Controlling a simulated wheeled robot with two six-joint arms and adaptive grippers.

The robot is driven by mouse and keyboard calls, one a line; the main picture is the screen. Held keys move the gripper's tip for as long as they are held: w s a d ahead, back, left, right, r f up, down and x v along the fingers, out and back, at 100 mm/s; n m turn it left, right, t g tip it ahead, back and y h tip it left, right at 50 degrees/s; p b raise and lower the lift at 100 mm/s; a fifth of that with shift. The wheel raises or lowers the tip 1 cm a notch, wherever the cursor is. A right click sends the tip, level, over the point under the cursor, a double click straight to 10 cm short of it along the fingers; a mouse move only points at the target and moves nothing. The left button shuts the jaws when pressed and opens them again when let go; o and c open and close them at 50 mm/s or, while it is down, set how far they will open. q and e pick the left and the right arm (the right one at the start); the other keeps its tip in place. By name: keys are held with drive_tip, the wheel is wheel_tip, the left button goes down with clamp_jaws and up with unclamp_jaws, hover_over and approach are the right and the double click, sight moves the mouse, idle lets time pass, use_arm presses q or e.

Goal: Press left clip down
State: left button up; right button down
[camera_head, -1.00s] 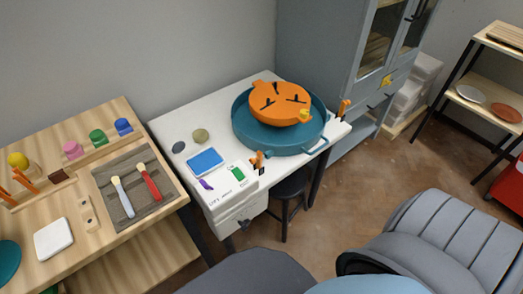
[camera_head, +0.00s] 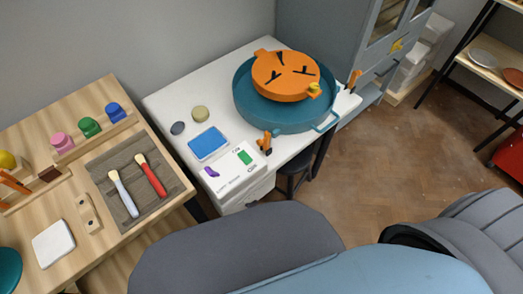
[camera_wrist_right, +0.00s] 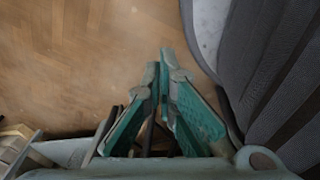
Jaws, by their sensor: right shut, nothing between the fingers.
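Two orange clips with dark parts stand by the teal round pan (camera_head: 285,122) on the white table (camera_head: 175,103). The left clip (camera_head: 265,141) is at the table's front edge, and the right clip (camera_head: 354,79) is beyond the pan's right side. An orange round holder (camera_head: 285,75) with black marks and a yellow knob (camera_head: 314,88) sits in the pan. My right gripper (camera_wrist_right: 159,68) shows only in the right wrist view, shut and empty, above the brown floor and away from both clips. My left gripper is not in view.
A blue pad (camera_head: 208,143) and a white card (camera_head: 230,170) with coloured marks lie left of the left clip. A wooden table (camera_head: 150,210) with brushes (camera_head: 122,192) and coloured knobs stands left. A grey cabinet (camera_head: 335,35) stands behind. Open floor (camera_head: 430,135) lies to the right.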

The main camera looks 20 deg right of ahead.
drive_tip(key=w+d+r+n+t+y+b, duration=0.1)
drive_tip(key=w+r+n+t, duration=0.45)
drive_tip(key=w, duration=0.75)
drive_tip(key=w+d+r+n+t+y+b, duration=0.15)
drive_tip(key=w+r+n+t, duration=0.45)
drive_tip(key=w, duration=0.6)
drive_tip(key=w+a+r+n+y, duration=0.1)
drive_tip(key=a+r+n+y, duration=0.2)
drive_tip(key=r, duration=0.4)
drive_tip(key=w+a+r+n+y+b, duration=0.1)
drive_tip(key=a+r+n+y, duration=0.3)
drive_tip(key=r+n, duration=0.3)
drive_tip(key=w+a+r+n+y+b, duration=0.1)
drive_tip(key=a+r+n+y, duration=0.3)
drive_tip(key=r, duration=0.3)
drive_tip(key=shift+w+a+r+n, duration=0.25)
drive_tip(key=shift+a+r+n, duration=0.2)
drive_tip(key=shift+a, duration=0.3)
